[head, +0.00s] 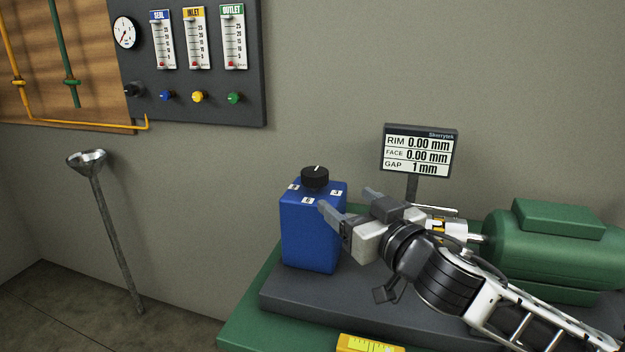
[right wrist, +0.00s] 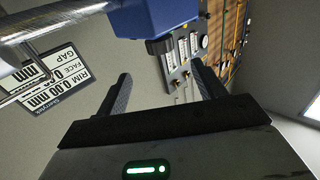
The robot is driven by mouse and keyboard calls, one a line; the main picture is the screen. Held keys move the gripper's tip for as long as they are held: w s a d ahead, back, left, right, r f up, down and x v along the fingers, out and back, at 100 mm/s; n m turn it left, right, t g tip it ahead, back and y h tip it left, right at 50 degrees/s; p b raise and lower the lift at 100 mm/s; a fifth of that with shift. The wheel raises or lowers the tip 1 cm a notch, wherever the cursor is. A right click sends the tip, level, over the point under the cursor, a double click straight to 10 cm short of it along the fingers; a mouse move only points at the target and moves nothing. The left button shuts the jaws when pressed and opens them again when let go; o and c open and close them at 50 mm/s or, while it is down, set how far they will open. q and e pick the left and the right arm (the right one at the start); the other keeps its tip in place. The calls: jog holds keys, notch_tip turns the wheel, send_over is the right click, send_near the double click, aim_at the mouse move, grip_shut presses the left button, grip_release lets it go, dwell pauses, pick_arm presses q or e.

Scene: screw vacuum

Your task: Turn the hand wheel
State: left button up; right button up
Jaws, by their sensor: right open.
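A black round knob (head: 315,177) with a white mark sits on top of a blue box (head: 312,240); it is the only wheel-like part I see and looks like the hand wheel. Small white labels surround it. My right gripper (head: 345,198) is open and empty, to the right of the box and a little below knob height in the head view. Its fingers point toward the box and stand apart from the knob. In the right wrist view, the knob (right wrist: 159,46) and the blue box (right wrist: 165,14) show upside down beyond the fingers (right wrist: 160,80). My left gripper is out of view.
A dark plinth (head: 285,296) on a green base carries the box and a green motor (head: 545,238). A display (head: 418,153) reads rim 0.00, face 0.00, gap 1 mm. A gauge panel (head: 195,125) hangs on the wall. A yellow level (head: 368,344) lies in front.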

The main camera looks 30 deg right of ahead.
aim_at(321, 181)
jog(key=w, duration=0.4)
jog(key=w+p, duration=0.1)
jog(key=w, duration=0.3)
jog(key=w+d+p, duration=0.1)
jog(key=w, duration=0.3)
jog(key=shift+w, duration=0.35)
jog(key=shift+c, duration=0.3)
jog(key=c, duration=0.9)
